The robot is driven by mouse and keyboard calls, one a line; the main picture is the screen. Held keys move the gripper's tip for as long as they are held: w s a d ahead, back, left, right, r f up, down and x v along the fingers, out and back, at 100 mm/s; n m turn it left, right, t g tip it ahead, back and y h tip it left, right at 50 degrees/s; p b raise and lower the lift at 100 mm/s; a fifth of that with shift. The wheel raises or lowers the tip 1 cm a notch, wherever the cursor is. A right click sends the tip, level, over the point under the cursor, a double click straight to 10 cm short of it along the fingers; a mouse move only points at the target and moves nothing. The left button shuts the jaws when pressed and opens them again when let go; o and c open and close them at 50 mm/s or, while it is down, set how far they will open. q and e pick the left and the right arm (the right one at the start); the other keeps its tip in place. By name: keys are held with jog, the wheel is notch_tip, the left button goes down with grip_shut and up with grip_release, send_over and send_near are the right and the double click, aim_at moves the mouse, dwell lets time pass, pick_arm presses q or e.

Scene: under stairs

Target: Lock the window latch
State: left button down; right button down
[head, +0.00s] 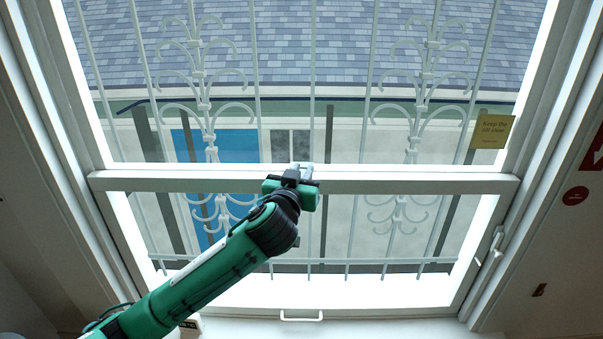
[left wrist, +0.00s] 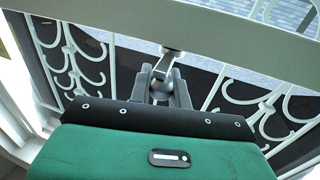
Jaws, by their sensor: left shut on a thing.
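The sash window's middle rail (head: 420,184) runs across the head view; it also shows in the left wrist view (left wrist: 235,38). The window latch (left wrist: 166,60) is a small light metal lever on that rail, seen between my fingers in the left wrist view. My left gripper (head: 301,170) is at the middle of the rail, and its fingers (left wrist: 162,84) are shut on the latch lever. The fingers hide part of the lever, and in the head view the gripper largely hides the latch. I cannot tell the latch's exact angle. My right gripper is in neither view.
White scrolled bars (head: 425,78) stand behind the glass. A yellow note (head: 492,132) is at the upper right of the window. A white pull handle (head: 301,316) is on the bottom rail, and a white handle (head: 497,243) is on the right frame. The rail beside my gripper is clear.

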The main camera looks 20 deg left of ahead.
aim_at(318, 177)
pick_arm(q)
jog(key=n+y+b, duration=0.2)
jog(key=shift+w+d+f+y, duration=0.15)
jog(key=shift+d+f+y, duration=0.05)
jog(key=shift+d+y, duration=0.2)
jog(key=w+n+g+y+b, duration=0.1)
jog(key=n+g+y+b, duration=0.2)
jog(key=y+b, duration=0.1)
jog(key=w+d+n+g+y+b, duration=0.1)
jog(key=n+g+y+b, duration=0.2)
jog(key=y+b, duration=0.1)
jog(key=d+n+g+y+b, duration=0.1)
jog(key=n+g+y+b, duration=0.2)
jog(key=b, duration=0.3)
jog(key=shift+w+d+n+y, duration=0.1)
jog(key=shift+w+n+y, duration=0.35)
jog(key=shift+y, duration=0.35)
jog(key=n+g, duration=0.1)
jog(key=g, duration=0.1)
jog(key=n+g+y+b, duration=0.1)
jog(key=shift+w+r+n+g, duration=0.15)
jog(key=shift+w+n+g, duration=0.15)
jog(key=shift+g, duration=0.1)
jog(key=shift+w+r+n+g+y+b, duration=0.1)
jog(key=shift+w+n+g+y+b, duration=0.15)
jog(key=shift+n+g, duration=0.4)
jog(key=shift+w+n+g+y+b, duration=0.1)
jog(key=shift+n+g+y+b, duration=0.2)
jog(key=shift+g, duration=0.55)
